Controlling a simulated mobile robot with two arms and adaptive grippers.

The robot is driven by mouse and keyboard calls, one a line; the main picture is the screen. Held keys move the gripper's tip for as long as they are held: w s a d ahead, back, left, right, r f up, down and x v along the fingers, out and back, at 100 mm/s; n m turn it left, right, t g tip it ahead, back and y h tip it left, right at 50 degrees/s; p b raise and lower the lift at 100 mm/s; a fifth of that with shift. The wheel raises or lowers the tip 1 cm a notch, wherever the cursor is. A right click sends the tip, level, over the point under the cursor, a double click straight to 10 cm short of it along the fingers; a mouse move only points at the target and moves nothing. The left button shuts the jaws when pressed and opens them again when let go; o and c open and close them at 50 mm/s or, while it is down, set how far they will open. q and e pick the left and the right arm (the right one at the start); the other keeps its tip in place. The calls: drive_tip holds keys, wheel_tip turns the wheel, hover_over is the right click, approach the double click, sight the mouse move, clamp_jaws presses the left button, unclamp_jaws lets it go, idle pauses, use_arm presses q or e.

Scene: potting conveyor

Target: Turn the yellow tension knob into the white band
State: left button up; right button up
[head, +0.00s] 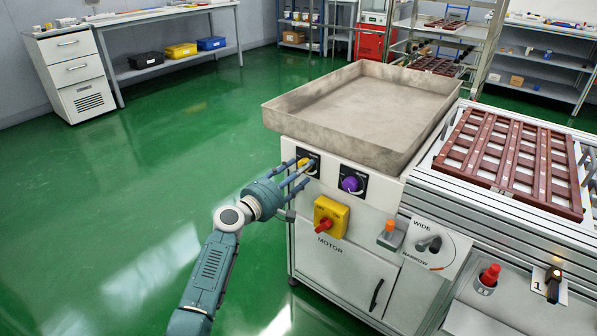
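The yellow tension knob (303,162) sits on a dark square plate (315,156) at the upper left of the white cabinet's front. My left gripper (301,174) is at this knob, with its fingers reaching toward the plate and partly covering it. I cannot tell whether the fingers touch the knob or how far they are closed. The white band on the plate is too small and too covered to read against the knob's pointer. My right gripper is not in view.
A purple knob (350,184) is just right of the plate. Below are a yellow motor switch (331,216) with a red handle, an orange button (389,227) and a wide/narrow lever (434,245). A grey tray (297,122) overhangs above. Green floor lies open to the left.

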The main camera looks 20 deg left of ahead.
use_arm(q)
drive_tip(key=shift+a, duration=0.1)
drive_tip(key=v, duration=1.2)
drive_tip(key=shift+r, duration=0.1)
